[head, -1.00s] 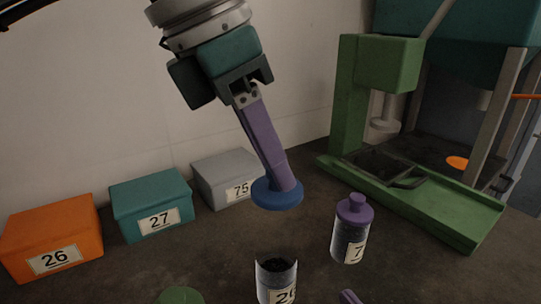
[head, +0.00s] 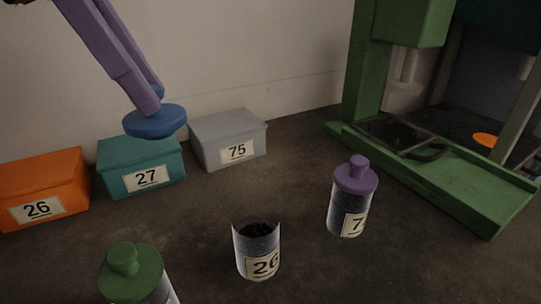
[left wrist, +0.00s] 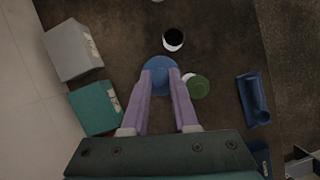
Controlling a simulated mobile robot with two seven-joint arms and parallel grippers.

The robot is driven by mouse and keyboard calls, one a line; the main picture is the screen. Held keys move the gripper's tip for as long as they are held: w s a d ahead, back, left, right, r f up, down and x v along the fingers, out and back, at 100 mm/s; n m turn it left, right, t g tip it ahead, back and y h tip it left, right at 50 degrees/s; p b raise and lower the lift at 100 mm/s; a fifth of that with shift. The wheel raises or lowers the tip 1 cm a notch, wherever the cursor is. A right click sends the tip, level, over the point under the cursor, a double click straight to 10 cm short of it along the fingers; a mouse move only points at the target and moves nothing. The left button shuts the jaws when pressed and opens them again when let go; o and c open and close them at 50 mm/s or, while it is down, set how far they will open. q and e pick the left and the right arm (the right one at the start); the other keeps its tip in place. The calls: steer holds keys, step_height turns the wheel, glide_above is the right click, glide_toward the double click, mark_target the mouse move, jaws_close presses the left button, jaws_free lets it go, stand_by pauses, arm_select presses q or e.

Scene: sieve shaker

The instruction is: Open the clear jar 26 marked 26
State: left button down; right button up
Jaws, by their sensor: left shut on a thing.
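The clear jar 26 (head: 256,252) stands upright on the dark table with dark grains inside and a label 26 on its front. Its top is open, with no lid on it. My left gripper (head: 146,98), with purple fingers, is shut on a round blue lid (head: 156,124). It holds the lid in the air, up and left of the jar and in front of the teal box. In the left wrist view, the blue lid (left wrist: 160,62) is between the fingertips, and the open jar (left wrist: 174,46) lies beyond it. My right gripper is not in view.
A green-lidded jar (head: 132,270) and a purple-lidded jar (head: 350,200) flank the open jar. Orange box 26 (head: 50,178), teal box 27 (head: 115,155) and grey box 75 (head: 222,132) line the wall. A green press (head: 450,185) stands right. A blue object (left wrist: 252,100) lies on the table.

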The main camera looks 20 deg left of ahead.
arm_select(q)
step_height(320, 180, down, 18)
steer(key=b, duration=0.2)
steer(key=shift+s+b, duration=0.1)
steer(key=shift+b, duration=0.3)
steer(key=shift+f, duration=0.2)
steer(key=c, duration=0.7)
jaws_free()
steer(key=shift+r, duration=0.1)
